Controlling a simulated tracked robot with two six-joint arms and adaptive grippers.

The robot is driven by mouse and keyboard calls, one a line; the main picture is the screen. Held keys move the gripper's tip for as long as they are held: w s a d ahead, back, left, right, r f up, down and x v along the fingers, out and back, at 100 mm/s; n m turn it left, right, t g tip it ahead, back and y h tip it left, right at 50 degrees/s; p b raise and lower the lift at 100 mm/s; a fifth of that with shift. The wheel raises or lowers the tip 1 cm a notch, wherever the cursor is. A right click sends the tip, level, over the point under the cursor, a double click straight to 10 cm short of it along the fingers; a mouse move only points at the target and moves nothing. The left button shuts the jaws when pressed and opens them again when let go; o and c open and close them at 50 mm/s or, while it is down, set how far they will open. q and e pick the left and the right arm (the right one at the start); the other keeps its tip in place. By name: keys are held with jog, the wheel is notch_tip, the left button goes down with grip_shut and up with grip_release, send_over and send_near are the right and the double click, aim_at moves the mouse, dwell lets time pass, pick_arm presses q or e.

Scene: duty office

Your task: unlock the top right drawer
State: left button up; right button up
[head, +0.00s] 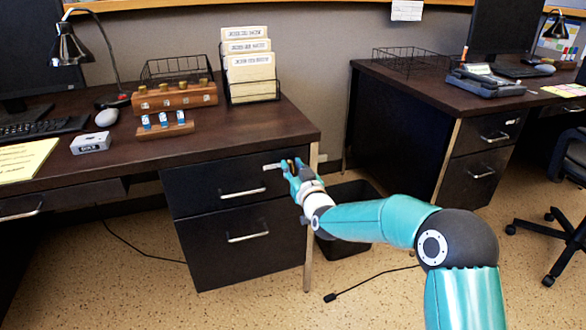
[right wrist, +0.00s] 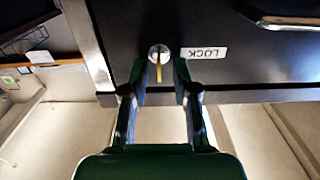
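The top right drawer (head: 225,183) of the left desk is a dark front with a metal handle (head: 243,193), and it is closed. Its round silver lock (right wrist: 158,51) shows in the right wrist view beside a white LOCK label (right wrist: 204,53), which appears upside down there. A thin brass key (right wrist: 159,71) stands out from the lock, seen edge-on. My right gripper (head: 291,167) is at the drawer's upper right corner. In the right wrist view its two fingers (right wrist: 158,76) are apart, one on each side of the key, with gaps visible. My left gripper is not in view.
A lower drawer (head: 245,245) is closed below. A black waste bin (head: 345,245) stands right of the desk leg. The desktop holds a wooden key block (head: 175,98), a small rack with blue-tagged items (head: 165,130), and a file holder (head: 252,90).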

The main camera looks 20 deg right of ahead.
jog(key=shift+c, duration=0.4)
grip_shut()
jog(key=shift+n, duration=0.4)
jog(key=n+b, duration=0.1)
jog(key=n, duration=0.1)
jog(key=shift+a+f+n, duration=0.1)
jog(key=shift+a+n, duration=0.05)
jog(key=shift+n, duration=0.15)
jog(key=n, duration=0.9)
jog(key=a+f+n, duration=0.1)
jog(key=n, duration=0.4)
jog(key=shift+f+n+b, duration=0.1)
jog(key=shift+n+b, duration=0.2)
jog(key=shift+a, duration=0.1)
